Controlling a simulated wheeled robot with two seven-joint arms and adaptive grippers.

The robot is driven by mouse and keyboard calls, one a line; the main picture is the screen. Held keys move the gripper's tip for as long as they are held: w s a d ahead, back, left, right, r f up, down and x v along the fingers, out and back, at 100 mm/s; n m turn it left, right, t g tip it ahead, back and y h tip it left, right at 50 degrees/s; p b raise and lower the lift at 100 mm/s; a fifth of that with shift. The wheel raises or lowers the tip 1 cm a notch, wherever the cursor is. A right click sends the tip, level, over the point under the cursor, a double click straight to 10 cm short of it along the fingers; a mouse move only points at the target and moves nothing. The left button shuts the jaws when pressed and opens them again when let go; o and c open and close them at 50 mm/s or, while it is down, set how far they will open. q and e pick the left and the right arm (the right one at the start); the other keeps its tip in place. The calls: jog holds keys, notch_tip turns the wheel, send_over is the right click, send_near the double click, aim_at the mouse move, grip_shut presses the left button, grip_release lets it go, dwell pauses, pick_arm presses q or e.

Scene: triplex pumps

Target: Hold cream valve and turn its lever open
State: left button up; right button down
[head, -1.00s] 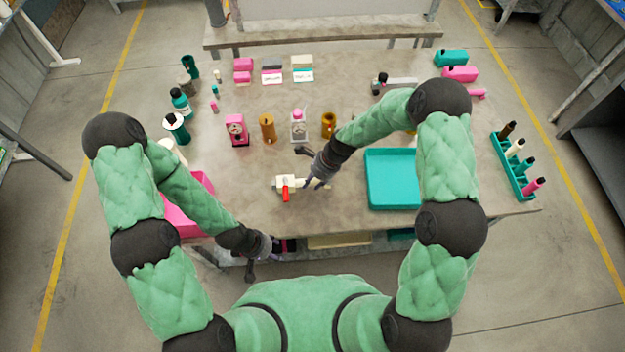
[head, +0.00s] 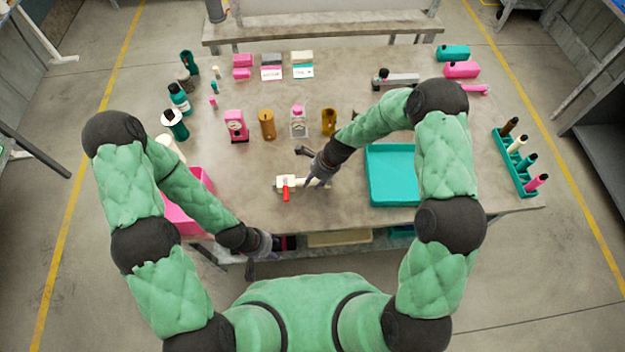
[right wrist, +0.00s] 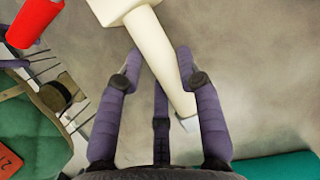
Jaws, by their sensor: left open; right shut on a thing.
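The cream valve (head: 291,182) lies on the table near its front edge, left of the teal tray. Its red lever (head: 286,193) points toward me. My right gripper (head: 319,182) is at the right end of the valve. In the right wrist view, its purple fingers are shut around the cream pipe (right wrist: 158,50). The red lever (right wrist: 40,25) shows at the upper left there. My left gripper (head: 265,262) is open and empty, low in front of the table edge, apart from the valve.
A teal tray (head: 392,203) lies to the right and a pink bin (head: 190,222) to the left. Pink and brown fixtures (head: 267,125) stand behind the valve. A teal rack of bottles (head: 508,160) is at the right edge. The table (head: 250,205) around the valve is mostly clear.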

aim_at(286, 194)
pick_arm(q)
jog(key=shift+f+b, duration=0.5)
pick_arm(e)
jog(key=shift+f, duration=0.8)
dwell(0.6)
pick_arm(q)
jog(key=w+d+r, duration=0.1)
jog(key=w+r, duration=0.1)
jog(key=w+d+r+m, duration=0.1)
jog(key=w+r, duration=0.1)
jog(key=w+d+r+m+g, duration=0.1)
jog(key=w+r, duration=0.2)
jog(key=shift+d, duration=0.15)
jog(key=w+r+y, duration=0.2)
jog(key=w+r, duration=0.6)
jog(key=r, duration=0.5)
jog(key=shift+t, duration=0.3)
jog(key=d+f, duration=0.1)
jog(key=f, duration=0.6)
jog(key=d+f, duration=0.1)
jog(key=f, duration=0.3)
jog(key=shift+w+d, duration=0.1)
jog(key=shift+d, duration=0.25)
grip_shut()
